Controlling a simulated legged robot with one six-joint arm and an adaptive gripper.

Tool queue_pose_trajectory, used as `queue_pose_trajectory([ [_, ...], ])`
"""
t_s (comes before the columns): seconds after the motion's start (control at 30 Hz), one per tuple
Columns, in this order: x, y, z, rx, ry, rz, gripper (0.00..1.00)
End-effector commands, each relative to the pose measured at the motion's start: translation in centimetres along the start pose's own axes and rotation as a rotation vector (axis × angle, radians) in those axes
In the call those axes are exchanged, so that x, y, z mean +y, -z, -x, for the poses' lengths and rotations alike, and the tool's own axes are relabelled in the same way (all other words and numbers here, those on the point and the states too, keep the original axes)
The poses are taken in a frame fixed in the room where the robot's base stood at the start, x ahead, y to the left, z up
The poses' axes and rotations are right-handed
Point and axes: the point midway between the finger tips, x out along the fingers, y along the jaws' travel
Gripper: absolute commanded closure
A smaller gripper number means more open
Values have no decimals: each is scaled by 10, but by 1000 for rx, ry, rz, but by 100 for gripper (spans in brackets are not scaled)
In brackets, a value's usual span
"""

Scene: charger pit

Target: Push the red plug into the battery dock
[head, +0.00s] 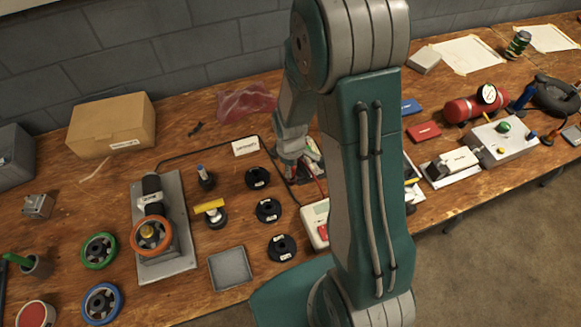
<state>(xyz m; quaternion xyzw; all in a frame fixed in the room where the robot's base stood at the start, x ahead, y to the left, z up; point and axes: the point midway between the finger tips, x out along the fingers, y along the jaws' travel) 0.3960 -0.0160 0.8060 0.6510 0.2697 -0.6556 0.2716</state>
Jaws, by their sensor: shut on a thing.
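My gripper (294,166) points down at the bench in the middle of the head view, beside my upper arm links. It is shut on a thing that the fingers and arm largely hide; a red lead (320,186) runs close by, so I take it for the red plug. The plug's own body does not show clearly. A pale box with a red part (315,222) stands just in front of the gripper, partly behind my arm. I cannot tell whether it is the battery dock or whether the plug touches a socket.
Black spools (268,210) stand left of the gripper. A grey plate (178,262) carries a valve with an orange wheel (150,234). A grey tray (230,268) lies near the front. A dark cable crosses the bench. A red cylinder (462,110) and grey box (505,143) are right.

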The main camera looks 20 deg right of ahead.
Motion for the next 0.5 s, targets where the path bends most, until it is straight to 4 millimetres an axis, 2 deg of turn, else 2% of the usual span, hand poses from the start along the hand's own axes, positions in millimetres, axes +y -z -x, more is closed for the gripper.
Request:
queue_pose_trajectory([
  [0.5,0,0,-7,-1,1,0,100],
])
